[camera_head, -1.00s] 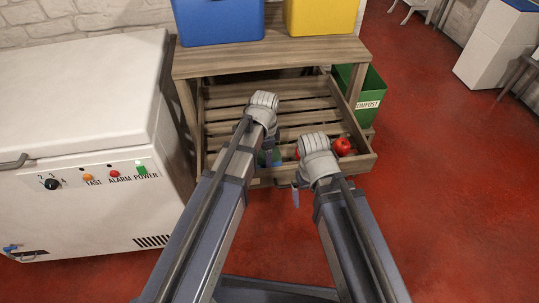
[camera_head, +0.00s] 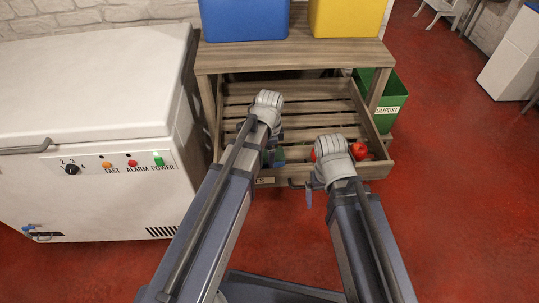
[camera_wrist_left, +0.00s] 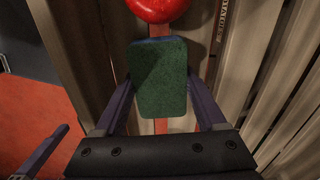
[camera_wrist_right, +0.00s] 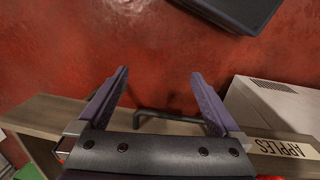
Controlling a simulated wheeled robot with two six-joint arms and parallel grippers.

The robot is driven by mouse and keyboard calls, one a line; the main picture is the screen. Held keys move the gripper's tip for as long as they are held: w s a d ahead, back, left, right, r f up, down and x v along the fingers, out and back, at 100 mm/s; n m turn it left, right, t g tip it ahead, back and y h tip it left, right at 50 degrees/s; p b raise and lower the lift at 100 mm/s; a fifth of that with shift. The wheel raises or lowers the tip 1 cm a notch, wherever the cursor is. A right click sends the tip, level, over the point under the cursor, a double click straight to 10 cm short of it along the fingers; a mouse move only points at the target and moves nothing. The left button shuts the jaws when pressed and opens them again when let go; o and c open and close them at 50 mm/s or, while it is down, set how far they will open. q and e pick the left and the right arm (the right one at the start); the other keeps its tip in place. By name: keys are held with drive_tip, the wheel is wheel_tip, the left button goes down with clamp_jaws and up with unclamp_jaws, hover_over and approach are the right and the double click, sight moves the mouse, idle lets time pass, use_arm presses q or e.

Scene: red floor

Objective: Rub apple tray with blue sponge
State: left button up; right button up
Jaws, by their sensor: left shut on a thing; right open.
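The apple tray (camera_head: 376,172) is a slatted wooden drawer, pulled out below a wooden table. Red apples (camera_head: 360,150) lie near its front right; one also shows at the top of the left wrist view (camera_wrist_left: 154,8). My left gripper (camera_wrist_left: 160,88) is shut on the sponge (camera_wrist_left: 158,72), green on its visible face with a blue edge, over the tray's slats. Whether the sponge touches the wood is unclear. My right gripper (camera_wrist_right: 160,74) is open and empty by the tray's front, near the dark handle (camera_wrist_right: 168,118) and the APPLES label (camera_wrist_right: 284,147).
A white freezer (camera_head: 90,190) stands to the left. A blue bin (camera_head: 244,20) and a yellow bin (camera_head: 346,18) stand on the table (camera_head: 290,55). A green compost bin (camera_head: 388,105) is right of the tray. The red floor (camera_head: 450,200) at right is clear.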

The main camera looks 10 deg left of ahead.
use_arm(q)
drive_tip(key=shift+r+p, duration=2.6)
drive_tip(key=shift+r, duration=0.25)
use_arm(e)
drive_tip(key=shift+r, duration=2.8)
use_arm(q)
wheel_tip(320, 180, up, 3)
drive_tip(key=p, duration=0.3)
drive_tip(key=shift+r, duration=0.1)
use_arm(e)
wheel_tip(320, 180, up, 3)
drive_tip(key=shift+r, duration=0.1)
drive_tip(key=shift+c, duration=0.2)
